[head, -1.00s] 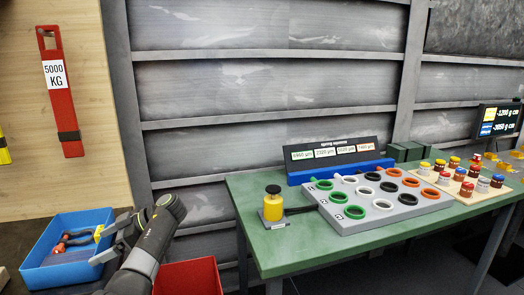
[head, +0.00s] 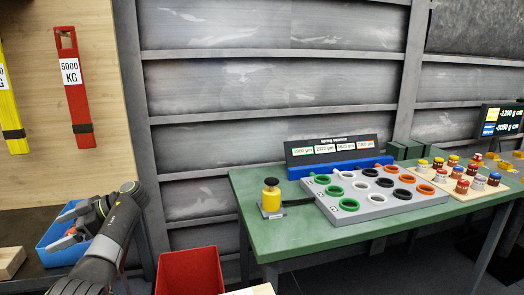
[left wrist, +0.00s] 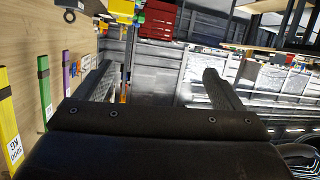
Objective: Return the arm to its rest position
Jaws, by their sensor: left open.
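My left arm comes in at the lower left of the head view. Its left gripper (head: 72,225) is over and in front of the blue bin (head: 50,255), hiding much of it. In the left wrist view the two fingers of the left gripper (left wrist: 160,88) stand wide apart with nothing between them. My right gripper is not in view.
A red bin (head: 190,272) stands between my arm and the green table (head: 280,242). Red (head: 72,90) and yellow (head: 12,100) straps hang on the wooden wall panel (head: 97,60).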

